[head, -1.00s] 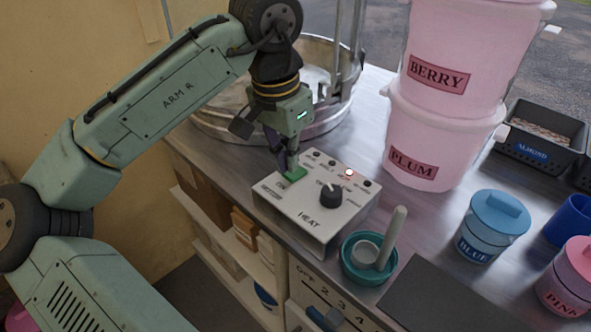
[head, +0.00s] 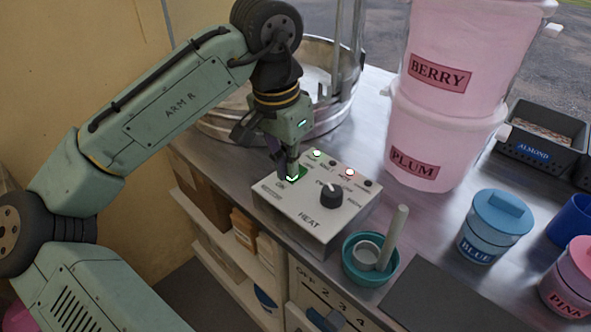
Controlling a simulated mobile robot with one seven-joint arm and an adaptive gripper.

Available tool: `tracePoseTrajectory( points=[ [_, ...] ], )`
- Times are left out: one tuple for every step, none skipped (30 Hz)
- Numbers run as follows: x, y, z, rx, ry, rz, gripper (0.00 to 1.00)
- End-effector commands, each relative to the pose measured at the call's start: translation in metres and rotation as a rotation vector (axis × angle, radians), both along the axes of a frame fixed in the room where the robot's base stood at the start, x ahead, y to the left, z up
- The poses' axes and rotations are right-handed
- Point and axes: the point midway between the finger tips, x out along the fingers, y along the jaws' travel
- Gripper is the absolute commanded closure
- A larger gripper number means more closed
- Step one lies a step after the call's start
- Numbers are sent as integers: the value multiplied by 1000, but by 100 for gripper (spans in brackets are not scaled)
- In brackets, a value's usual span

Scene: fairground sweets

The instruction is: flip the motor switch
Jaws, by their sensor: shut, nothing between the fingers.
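The motor switch (head: 294,178) is a green rocker on the top left of a white control box (head: 287,211) in the head view. It is lit now. My gripper (head: 291,172) is shut and empty, pointing down with its fingertips at the switch, covering part of it. I cannot tell whether they still touch it. A black heat knob (head: 331,195) sits right of the switch.
A round metal pan (head: 337,118) stands behind the box. Stacked pink tubs (head: 432,130) stand to the right. A teal bowl (head: 349,268) with a scoop is close in front. A blue jar (head: 494,228) stands further right on the metal counter (head: 420,215).

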Motion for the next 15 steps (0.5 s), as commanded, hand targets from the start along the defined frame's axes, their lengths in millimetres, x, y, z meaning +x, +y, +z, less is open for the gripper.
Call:
tracePoseTrajectory(
  points=[
    [0,0,1,0,0,0,100],
    [0,0,1,0,0,0,100],
    [0,0,2,0,0,0,100],
    [0,0,4,0,0,0,100],
    [0,0,6,0,0,0,100],
    [0,0,9,0,0,0,100],
    [0,0,11,-1,0,0,100],
    [0,0,13,-1,0,0,100],
    [0,0,17,-1,0,0,100],
    [0,0,20,-1,0,0,100],
    [0,0,22,-1,0,0,100],
    [0,0,25,-1,1,0,100],
    [0,0,28,-1,1,0,100],
    [0,0,30,-1,1,0,100],
    [0,0,34,-1,1,-1,100]
  ],
)
